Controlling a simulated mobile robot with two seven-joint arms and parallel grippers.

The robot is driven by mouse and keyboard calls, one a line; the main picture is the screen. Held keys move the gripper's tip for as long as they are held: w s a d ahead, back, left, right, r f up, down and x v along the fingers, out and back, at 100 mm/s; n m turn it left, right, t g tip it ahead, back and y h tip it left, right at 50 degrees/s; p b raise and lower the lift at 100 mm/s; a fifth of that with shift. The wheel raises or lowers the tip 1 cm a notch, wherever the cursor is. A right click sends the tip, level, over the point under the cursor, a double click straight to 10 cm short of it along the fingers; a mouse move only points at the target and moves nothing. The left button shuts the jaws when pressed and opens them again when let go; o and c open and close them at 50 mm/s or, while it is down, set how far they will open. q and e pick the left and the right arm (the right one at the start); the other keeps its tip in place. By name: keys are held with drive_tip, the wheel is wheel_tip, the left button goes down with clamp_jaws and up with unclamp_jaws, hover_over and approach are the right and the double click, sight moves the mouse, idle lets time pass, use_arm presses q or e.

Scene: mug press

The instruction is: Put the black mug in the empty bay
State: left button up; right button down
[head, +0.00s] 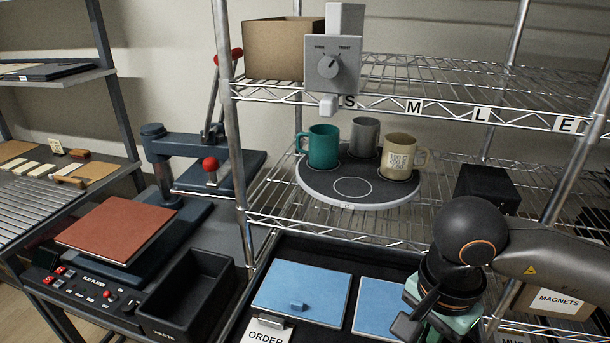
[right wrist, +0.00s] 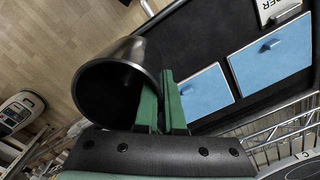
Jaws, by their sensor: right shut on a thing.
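The black mug (right wrist: 118,82) shows in the right wrist view, its open mouth facing the camera. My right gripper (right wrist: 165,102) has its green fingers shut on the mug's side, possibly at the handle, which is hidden. In the head view my right gripper (head: 445,325) is low at the right, over the blue-lidded tray; the mug is not clearly told apart there. The round turntable (head: 310,184) stands on the wire shelf with a teal mug (head: 323,146), a grey mug (head: 365,138) and a beige mug (head: 398,157). Its front bay (head: 352,187), a pale ring, is empty. My left gripper is not in view.
A grey dial unit (head: 333,62) hangs above the turntable. A black box (head: 486,186) stands to its right. Shelf posts (head: 228,130) and the upper wire shelf (head: 420,85) frame the space. Below are a blue lid (head: 302,287), a waste bin (head: 190,295) and a press (head: 180,150).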

drive_tip(key=w+d+n, duration=0.1)
drive_tip(key=n, duration=0.2)
drive_tip(key=w+d+f+n+p, duration=0.1)
drive_tip(key=n, duration=0.3)
drive_tip(key=w+d+f+n+p, duration=0.1)
drive_tip(key=d+n, duration=0.1)
drive_tip(key=n, duration=0.2)
drive_tip(key=shift+w+f, duration=0.15)
drive_tip(key=shift+w, duration=0.15)
drive_tip(key=shift+s+a, duration=0.1)
